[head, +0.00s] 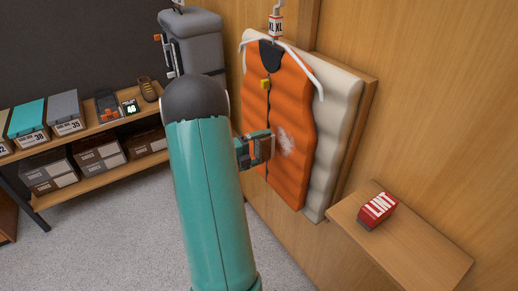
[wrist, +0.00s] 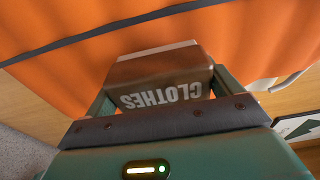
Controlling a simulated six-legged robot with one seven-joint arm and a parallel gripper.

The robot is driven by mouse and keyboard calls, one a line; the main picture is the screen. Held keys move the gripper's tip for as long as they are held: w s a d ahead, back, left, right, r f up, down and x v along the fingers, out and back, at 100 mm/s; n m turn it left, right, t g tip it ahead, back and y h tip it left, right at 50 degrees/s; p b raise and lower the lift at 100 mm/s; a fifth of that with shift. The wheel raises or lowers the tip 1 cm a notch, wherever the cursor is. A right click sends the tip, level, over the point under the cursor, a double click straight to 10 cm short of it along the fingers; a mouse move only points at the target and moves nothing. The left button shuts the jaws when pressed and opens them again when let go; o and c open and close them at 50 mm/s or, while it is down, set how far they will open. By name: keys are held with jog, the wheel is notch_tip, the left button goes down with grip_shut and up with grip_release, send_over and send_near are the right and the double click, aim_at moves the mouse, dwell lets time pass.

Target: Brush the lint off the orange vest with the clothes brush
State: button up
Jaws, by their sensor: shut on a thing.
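The orange vest (head: 290,100) hangs on a white hanger against the wooden wall, in front of a cream padded piece. A whitish lint patch (head: 286,140) shows on its right half. My gripper (head: 262,148) is in front of the vest, just left of the patch. In the wrist view my gripper (wrist: 163,92) is shut on the brown clothes brush (wrist: 150,75), marked CLOTHES, which reads upside down. The brush's far pale edge is close to the orange cloth (wrist: 60,70); I cannot tell whether they touch. The lint is not visible in the wrist view.
A small wooden shelf (head: 420,250) juts from the wall at right, with a red block (head: 377,210) lettered in white on it. At left a shoe rack (head: 85,190) holds boxes and shoes. A grey backpack (head: 195,40) is behind my arm. Grey floor is open below.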

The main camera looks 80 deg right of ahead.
aim_at(298, 149)
jog(key=shift+x, duration=1.25)
dwell(0.7)
jog(key=shift+w+d, duration=0.1)
jog(key=shift+w, duration=0.05)
jog(key=shift+s+a, duration=1.65)
jog(key=shift+s, duration=0.25)
jog(key=shift+s+a, duration=1.65)
jog(key=shift+s, duration=0.25)
jog(key=shift+d+r, duration=0.1)
jog(key=shift+r, duration=0.95)
jog(key=shift+w+d, duration=1.65)
jog(key=shift+w, duration=0.2)
jog(key=shift+w+d, duration=1.65)
jog(key=shift+w, duration=0.2)
jog(key=shift+s+r, duration=0.1)
jog(key=shift+r, duration=0.95)
jog(key=shift+s+a, duration=1.9)
jog(key=shift+s, duration=0.15)
jog(key=shift+s+a, duration=0.65)
jog(key=shift+s, duration=0.25)
jog(key=shift+s+a, duration=0.65)
jog(key=shift+s, duration=0.25)
